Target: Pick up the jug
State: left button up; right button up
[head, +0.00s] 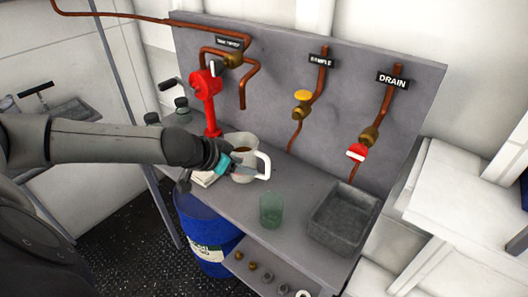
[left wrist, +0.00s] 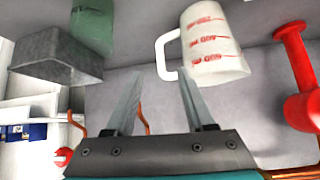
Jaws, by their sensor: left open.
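The jug (head: 241,149) is a white pitcher with dark liquid showing inside, standing on the grey bench. In the left wrist view the jug (left wrist: 212,45) shows red printed markings, and its looped white handle points toward my fingers. My left gripper (head: 250,171) is in front of the jug at its handle, partly covering its body. In the left wrist view my left gripper (left wrist: 160,76) is open, with the handle at or just beyond the gap between the fingertips. I cannot tell whether they touch. My right gripper is not in view.
A green glass (head: 271,209) and a grey basin (head: 342,217) stand right of the jug. A red post-like fixture (head: 208,100) stands behind left. Copper pipes with valves run down the back panel. A blue drum (head: 204,228) is below the bench. Bare bench lies around the glass.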

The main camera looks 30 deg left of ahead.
aim_at(266, 170)
pick_arm(q)
jog(key=b+x, duration=0.1)
jog(key=x, duration=0.8)
jog(key=shift+w+d+b, duration=0.1)
jog(key=shift+w+b, duration=0.25)
jog(key=shift+w, duration=0.05)
jog(key=shift+w+d+f, duration=0.1)
jog(key=shift+w+f, duration=0.3)
jog(key=shift+w, duration=0.05)
jog(key=shift+b+x, duration=0.9)
jog(key=shift+x, duration=1.45)
jog(key=shift+w, duration=0.1)
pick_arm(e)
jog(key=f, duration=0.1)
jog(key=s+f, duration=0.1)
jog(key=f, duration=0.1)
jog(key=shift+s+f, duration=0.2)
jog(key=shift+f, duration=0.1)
pick_arm(q)
grip_shut()
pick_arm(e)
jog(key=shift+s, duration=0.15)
